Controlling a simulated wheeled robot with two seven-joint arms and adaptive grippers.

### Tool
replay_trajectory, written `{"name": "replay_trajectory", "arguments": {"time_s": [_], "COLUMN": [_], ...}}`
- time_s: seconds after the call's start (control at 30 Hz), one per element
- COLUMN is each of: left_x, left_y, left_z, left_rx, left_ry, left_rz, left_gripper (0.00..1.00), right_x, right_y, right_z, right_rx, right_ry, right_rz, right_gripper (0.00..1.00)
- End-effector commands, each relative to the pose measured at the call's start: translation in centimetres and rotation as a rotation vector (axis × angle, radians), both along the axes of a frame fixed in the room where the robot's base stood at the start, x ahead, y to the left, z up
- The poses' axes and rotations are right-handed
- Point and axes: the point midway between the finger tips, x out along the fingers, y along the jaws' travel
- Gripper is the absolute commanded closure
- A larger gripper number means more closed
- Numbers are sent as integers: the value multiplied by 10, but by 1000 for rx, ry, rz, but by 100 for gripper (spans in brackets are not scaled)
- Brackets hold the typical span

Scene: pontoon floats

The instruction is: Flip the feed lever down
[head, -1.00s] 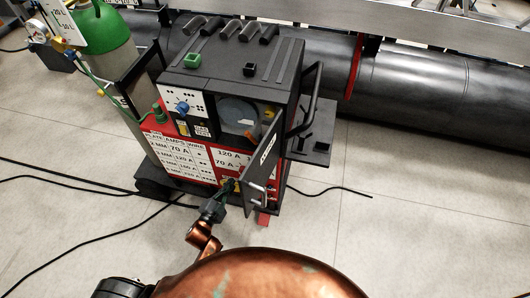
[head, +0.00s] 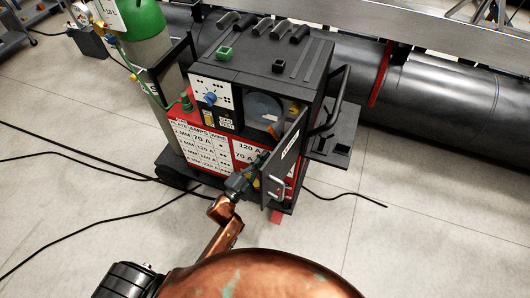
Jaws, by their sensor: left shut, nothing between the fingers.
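The black welding machine (head: 290,62) stands on the floor with its side door (head: 288,150) swung open. Inside the opening I see a grey wire spool (head: 264,108) and a small orange part (head: 271,131) low in the bay. The orange part may be the feed lever, but it is too small to tell which way it points. My left gripper (head: 257,166) is shut and empty, just left of the open door and below the bay opening. The door is close beside its fingers; I cannot tell whether they touch. My right gripper is not in view.
A green and grey gas cylinder (head: 133,38) stands left of the machine. A black handle (head: 337,100) and a side shelf (head: 338,135) stick out on the right. A large dark pipe (head: 450,95) lies behind. Black cables (head: 80,158) cross the floor.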

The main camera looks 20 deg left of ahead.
Motion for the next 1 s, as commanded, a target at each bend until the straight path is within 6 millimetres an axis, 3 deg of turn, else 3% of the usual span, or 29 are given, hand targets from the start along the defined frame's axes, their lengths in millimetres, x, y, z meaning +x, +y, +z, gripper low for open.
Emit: {"name": "replay_trajectory", "arguments": {"time_s": [0.4, 0.63, 1.0], "left_x": [78, 94, 98], "left_y": [-25, -1, 4], "left_z": [16, -1, -3], "left_rx": [-1, 2, -1], "left_ry": [-1, 1, 1], "left_rz": [3, 4, 4], "left_gripper": [100, 100, 100], "right_x": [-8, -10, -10], "right_y": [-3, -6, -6], "right_z": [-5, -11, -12], "right_rx": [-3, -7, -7], "right_ry": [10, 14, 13], "right_rz": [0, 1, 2], "right_gripper": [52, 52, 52]}}
